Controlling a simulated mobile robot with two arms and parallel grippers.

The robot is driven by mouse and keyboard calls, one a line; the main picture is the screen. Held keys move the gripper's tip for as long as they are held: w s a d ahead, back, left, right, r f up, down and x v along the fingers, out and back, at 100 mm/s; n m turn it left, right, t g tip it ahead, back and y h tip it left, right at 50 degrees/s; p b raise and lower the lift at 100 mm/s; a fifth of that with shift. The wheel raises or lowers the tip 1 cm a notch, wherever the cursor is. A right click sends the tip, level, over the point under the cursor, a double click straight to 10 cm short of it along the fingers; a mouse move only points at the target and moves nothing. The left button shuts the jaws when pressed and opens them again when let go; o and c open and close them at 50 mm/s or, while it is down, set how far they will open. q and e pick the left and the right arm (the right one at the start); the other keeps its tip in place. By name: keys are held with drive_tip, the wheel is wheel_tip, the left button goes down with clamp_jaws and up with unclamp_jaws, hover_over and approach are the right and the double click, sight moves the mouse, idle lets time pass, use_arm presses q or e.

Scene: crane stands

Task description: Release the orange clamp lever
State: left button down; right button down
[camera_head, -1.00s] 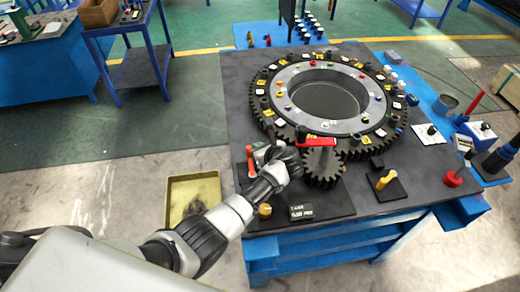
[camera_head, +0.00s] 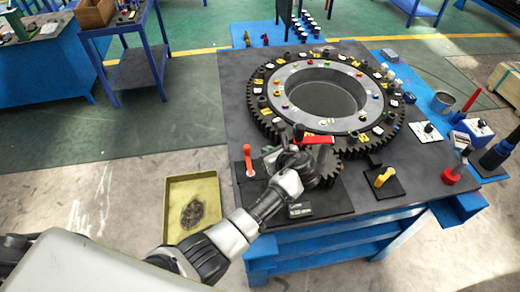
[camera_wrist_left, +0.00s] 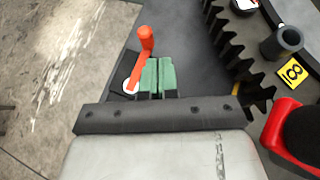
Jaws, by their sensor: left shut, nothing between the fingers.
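The orange clamp lever (camera_head: 248,160) stands upright on a dark plate at the left front of the grey table. In the left wrist view it (camera_wrist_left: 143,57) rises from a round white base, just left of my fingertips. My left gripper (camera_head: 279,153) is to the right of the lever in the head view, between it and the small gear, which my wrist partly hides. In the wrist view its green-padded fingers (camera_wrist_left: 158,76) are pressed together with nothing between them. Whether they touch the lever is hard to tell. My right gripper is not in view.
A large toothed ring (camera_head: 322,98) fills the table's middle. A red handle (camera_head: 316,140) lies close beyond my gripper and also shows in the wrist view (camera_wrist_left: 290,140). A yellow lever (camera_head: 384,177) stands to the right. A yellow tray (camera_head: 178,222) lies on the floor at left.

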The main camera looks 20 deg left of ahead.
use_arm(q)
drive_tip(key=v, duration=0.3)
drive_tip(key=shift+s+d+r, duration=0.15)
drive_tip(key=shift+s+d, duration=0.05)
drive_tip(key=shift+d, duration=0.05)
